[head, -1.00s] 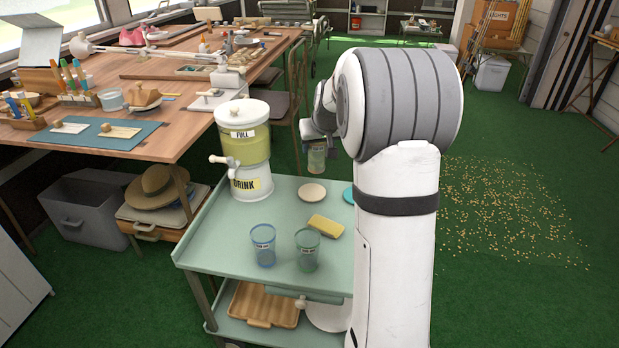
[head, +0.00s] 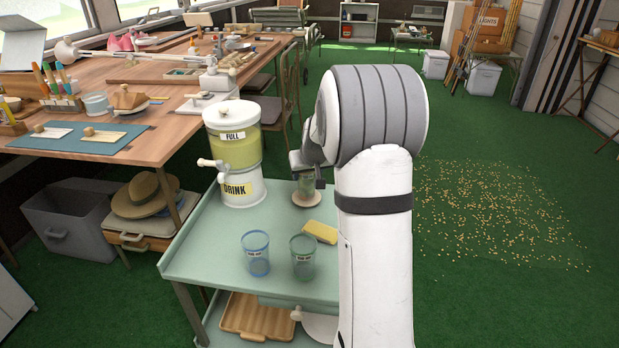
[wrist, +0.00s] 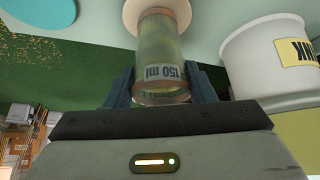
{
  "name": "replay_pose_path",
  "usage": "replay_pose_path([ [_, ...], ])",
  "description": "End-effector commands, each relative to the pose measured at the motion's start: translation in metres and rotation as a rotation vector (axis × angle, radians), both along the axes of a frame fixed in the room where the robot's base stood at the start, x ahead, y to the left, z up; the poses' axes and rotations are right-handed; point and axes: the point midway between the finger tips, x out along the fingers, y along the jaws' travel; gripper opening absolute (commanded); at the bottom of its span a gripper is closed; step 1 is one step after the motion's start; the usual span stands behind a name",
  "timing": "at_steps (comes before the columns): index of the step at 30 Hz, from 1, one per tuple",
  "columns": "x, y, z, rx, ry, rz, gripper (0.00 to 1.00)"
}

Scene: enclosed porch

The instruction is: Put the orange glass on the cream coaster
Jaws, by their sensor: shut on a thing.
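My gripper (head: 306,186) is shut on a clear glass (wrist: 163,50) marked "150 ml", with a finger on each side of it. The glass has an orange-brown tint at the rim end in the wrist view, while its body looks greenish. In the head view the held glass (head: 306,182) appears upright over the round cream coaster (head: 306,199). In the wrist view the coaster (wrist: 131,12) shows around the glass's far end. I cannot tell whether the base touches the coaster or hangs just above it.
The green cart top (head: 205,255) holds a drink dispenser (head: 232,150) left of the glass, a yellow sponge (head: 320,231), a blue glass (head: 256,254) and a green glass (head: 302,257) nearer me. A teal coaster (wrist: 45,8) shows in the wrist view. The cart's front left is clear.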

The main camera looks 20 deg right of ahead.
Motion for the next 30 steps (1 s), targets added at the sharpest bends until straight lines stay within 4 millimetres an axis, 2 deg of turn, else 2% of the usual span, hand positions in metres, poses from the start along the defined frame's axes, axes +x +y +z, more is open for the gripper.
replay_pose_path([
  [11,0.0,-0.001,-0.005,-0.001,-0.003,-0.001,0.15],
  [12,0.0,-0.001,-0.004,-0.001,-0.002,-0.001,0.52],
  [19,0.0,-0.001,-0.004,-0.001,-0.002,-0.001,0.71],
  [26,0.0,-0.001,-0.003,0.0,-0.002,-0.002,0.71],
  [30,-0.002,-0.001,0.005,-0.001,-0.003,-0.003,0.71],
])
